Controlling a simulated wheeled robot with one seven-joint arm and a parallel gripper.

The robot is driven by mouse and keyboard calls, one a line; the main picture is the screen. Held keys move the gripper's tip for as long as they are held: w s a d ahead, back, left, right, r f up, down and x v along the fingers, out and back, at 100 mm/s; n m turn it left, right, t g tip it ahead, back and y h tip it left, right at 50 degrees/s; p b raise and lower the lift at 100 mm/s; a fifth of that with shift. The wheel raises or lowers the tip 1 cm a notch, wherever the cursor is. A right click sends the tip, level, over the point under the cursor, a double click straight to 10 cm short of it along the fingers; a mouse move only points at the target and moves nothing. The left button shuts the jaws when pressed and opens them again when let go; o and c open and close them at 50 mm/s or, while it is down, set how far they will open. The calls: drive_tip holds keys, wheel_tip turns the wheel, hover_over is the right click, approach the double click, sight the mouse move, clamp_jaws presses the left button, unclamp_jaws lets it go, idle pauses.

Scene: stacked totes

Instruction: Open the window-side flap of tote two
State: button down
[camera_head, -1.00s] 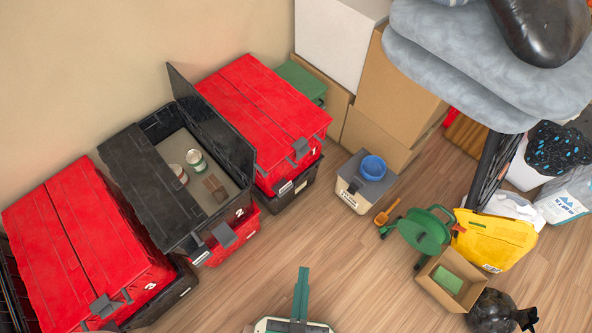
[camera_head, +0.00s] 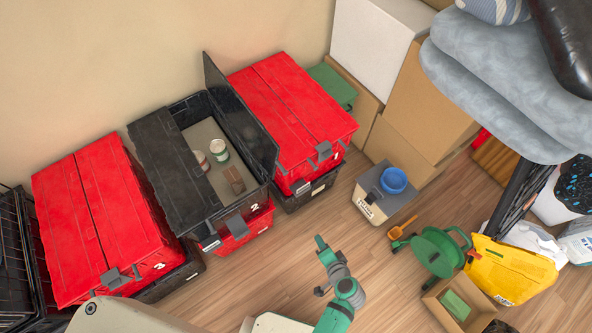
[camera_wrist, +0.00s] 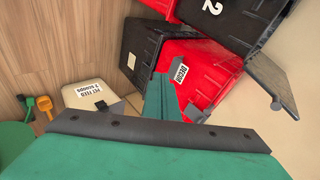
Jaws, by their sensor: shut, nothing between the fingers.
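Tote two (camera_head: 207,232) is a black tote marked 2, stacked on a red tote (camera_head: 246,235). Its right flap (camera_head: 240,115) stands upright, open; its left flap (camera_head: 167,167) lies closed over the left half. Two cans (camera_head: 219,150) and a brown item (camera_head: 234,180) show inside. No window is in view.
Tote three (camera_head: 105,215), red with closed flaps, stands left; tote one (camera_head: 292,110), also red and closed, stands right. A lidded box with a blue bowl (camera_head: 393,180) and a green reel (camera_head: 437,250) are on the right. Wooden floor (camera_head: 285,235) is clear before tote two.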

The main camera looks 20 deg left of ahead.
drive_tip(key=w+a+r+n+y, duration=0.25)
drive_tip(key=w+r+y, duration=0.75)
drive_tip(key=w+r, duration=0.6)
drive_tip(key=a+r, duration=0.1)
drive_tip(key=a, duration=1.1)
drive_tip(key=shift+a+g, duration=0.2)
drive_tip(key=shift+g, duration=0.1)
drive_tip(key=shift+d+m, duration=0.1)
drive_tip(key=shift+m, duration=0.15)
